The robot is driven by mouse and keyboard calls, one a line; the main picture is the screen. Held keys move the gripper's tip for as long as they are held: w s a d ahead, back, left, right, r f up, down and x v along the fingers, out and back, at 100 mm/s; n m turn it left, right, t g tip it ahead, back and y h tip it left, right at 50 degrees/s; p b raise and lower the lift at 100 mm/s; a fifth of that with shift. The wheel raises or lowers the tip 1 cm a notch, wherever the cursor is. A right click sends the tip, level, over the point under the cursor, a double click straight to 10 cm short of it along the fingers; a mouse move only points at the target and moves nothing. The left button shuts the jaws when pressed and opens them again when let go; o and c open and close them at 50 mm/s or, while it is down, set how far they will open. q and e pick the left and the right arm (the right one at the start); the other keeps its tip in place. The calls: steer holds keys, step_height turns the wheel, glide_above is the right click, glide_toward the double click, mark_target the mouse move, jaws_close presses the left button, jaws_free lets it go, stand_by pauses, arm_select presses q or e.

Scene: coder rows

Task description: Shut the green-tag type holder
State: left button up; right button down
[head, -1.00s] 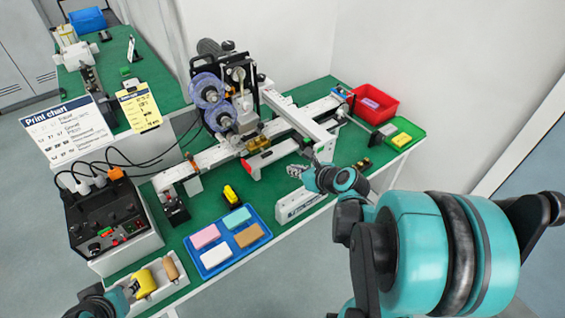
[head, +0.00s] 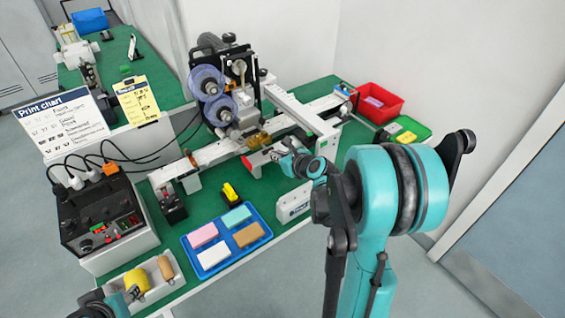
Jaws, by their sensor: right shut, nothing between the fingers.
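A long white bar (head: 300,112) crosses the machine's rail and juts towards the front of the bench. A small green tag (head: 322,144) marks its near end, so I take it as the green-tag type holder. I cannot tell how far it stands open. My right gripper (head: 275,156) is shut and empty, to the left of the green tag, close to a white part with a red tag (head: 248,163). Contact is unclear. My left gripper (head: 132,293) is at the bottom left, beside a white bin (head: 150,294); its fingers are too small to read.
The coding machine (head: 222,85) with blue reels stands behind the rail. A blue tray (head: 227,258) of coloured blocks and a white box (head: 292,203) lie at the front. A control box (head: 100,212) is left; a red bin (head: 378,104) and green tray (head: 406,132) are right.

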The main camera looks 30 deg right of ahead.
mark_target(262, 145)
steer(key=shift+w, duration=0.35)
steer(key=w, duration=0.4)
steer(key=shift+a+f, duration=0.1)
steer(key=shift+a, duration=0.1)
steer(key=shift+s, duration=0.1)
